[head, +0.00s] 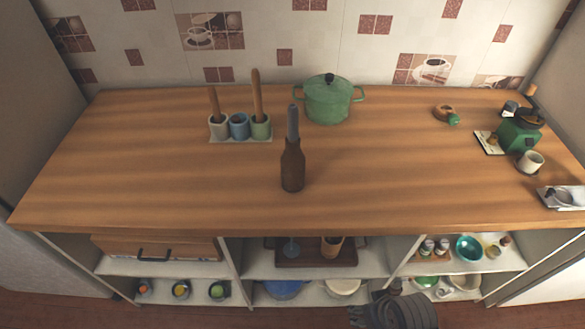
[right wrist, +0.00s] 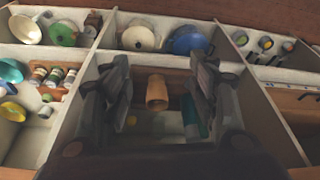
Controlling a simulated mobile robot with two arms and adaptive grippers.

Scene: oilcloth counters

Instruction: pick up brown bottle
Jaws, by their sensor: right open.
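The brown bottle (head: 292,165) stands upright on the wooden counter (head: 160,185), near the middle of its front half. Its neck or stopper is grey-blue. My right gripper (head: 366,313) is low in front of the counter, to the right of the bottle and well apart from it. In the right wrist view my right gripper (right wrist: 160,95) is open and empty, facing the shelves under the counter. The bottle does not show in that view. My left gripper is in neither view.
Behind the bottle stand a rack of three cups (head: 239,128) with wooden-handled tools and a green pot (head: 328,100). A green grinder (head: 519,135) and a cup (head: 530,161) are at the right. The counter left of the bottle is clear. Shelves below hold a wooden cup (right wrist: 157,92) and bowls.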

